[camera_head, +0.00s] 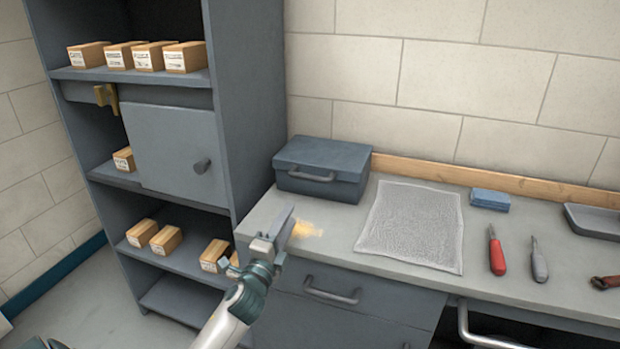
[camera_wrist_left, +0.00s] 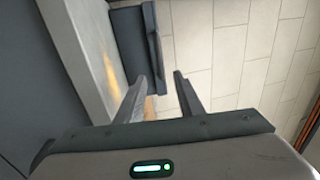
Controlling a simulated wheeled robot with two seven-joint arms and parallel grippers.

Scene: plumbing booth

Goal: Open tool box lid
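The blue-grey tool box (camera_head: 322,168) stands on the counter against the wall, beside the tall cabinet. Its lid (camera_head: 324,151) is down, and a handle (camera_head: 311,175) shows on its front. The box also shows at the top of the left wrist view (camera_wrist_left: 128,45). My left gripper (camera_head: 287,222) is above the counter's front left edge, in front of the box and apart from it. In the left wrist view its two fingers (camera_wrist_left: 160,94) are spread with nothing between them. My right gripper is not in view.
A tall shelf cabinet (camera_head: 245,90) with several small cartons rises left of the tool box. A grey mat (camera_head: 412,222), a blue block (camera_head: 490,199), a red-handled tool (camera_head: 496,253) and a grey-handled tool (camera_head: 538,262) lie right on the counter. Drawers (camera_head: 385,300) are below.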

